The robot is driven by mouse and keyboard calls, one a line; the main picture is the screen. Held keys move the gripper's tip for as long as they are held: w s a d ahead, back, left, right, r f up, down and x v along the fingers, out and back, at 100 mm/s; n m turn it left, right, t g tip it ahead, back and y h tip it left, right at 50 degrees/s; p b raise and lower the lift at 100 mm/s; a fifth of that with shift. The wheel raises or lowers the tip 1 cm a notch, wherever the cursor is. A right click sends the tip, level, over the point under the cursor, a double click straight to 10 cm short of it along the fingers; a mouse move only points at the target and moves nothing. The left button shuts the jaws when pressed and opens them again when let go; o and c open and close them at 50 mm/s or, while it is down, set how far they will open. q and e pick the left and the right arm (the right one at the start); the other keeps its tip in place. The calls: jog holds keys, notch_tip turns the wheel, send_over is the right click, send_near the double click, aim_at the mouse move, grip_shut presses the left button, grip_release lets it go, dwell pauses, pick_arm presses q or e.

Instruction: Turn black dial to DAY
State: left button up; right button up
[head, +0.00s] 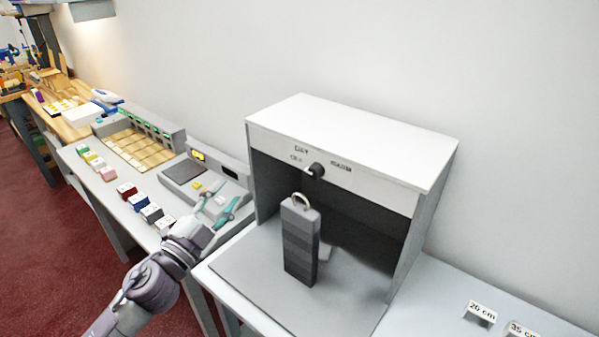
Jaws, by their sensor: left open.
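The black dial (317,170) sits on the white front panel (372,186) of a grey light booth with an open front. The word DAY is printed above the dial and slightly left. A smaller label is at its left and WARM is at its right. Its pointer is too small to read clearly. My left gripper (219,201) is open and empty, with teal fingertips, to the left of the booth and lower than the dial, apart from it. My right gripper is out of view.
A dark grey block with a ring on top (300,240) stands in the booth's opening below the dial. Size-labelled pieces (480,313) are at the right.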

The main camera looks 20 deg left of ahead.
aim_at(305, 171)
pick_arm(q)
jog(key=w+d+r+m+g+h+p, duration=0.1)
jog(key=w+d+m+g+h, duration=0.1)
jog(key=d+m+h, duration=0.1)
jog(key=w+d+r+m+g+h+p, duration=0.1)
jog(key=w+d+m+g+h+p, duration=0.1)
jog(key=d+m, duration=0.3)
jog(key=w+d+r+m+g+h+p, duration=0.1)
jog(key=w+d+m+g+h+p, duration=0.1)
jog(key=w+d+m+g+h, duration=0.1)
jog(key=shift+w+d+r+m+h, duration=0.25)
jog(key=shift+w+d+m+h, duration=0.15)
jog(key=shift+w+d+m, duration=0.5)
jog(key=shift+w+d+f, duration=0.2)
jog(key=shift+w+d, duration=0.05)
jog(key=shift+d, duration=0.05)
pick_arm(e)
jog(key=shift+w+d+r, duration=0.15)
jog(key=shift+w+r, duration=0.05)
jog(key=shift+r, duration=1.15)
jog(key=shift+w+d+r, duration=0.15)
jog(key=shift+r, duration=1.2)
pick_arm(q)
grip_shut()
jog(key=shift+r+m+p, duration=0.1)
jog(key=shift+m+p, duration=0.2)
jog(key=shift+p, duration=0.05)
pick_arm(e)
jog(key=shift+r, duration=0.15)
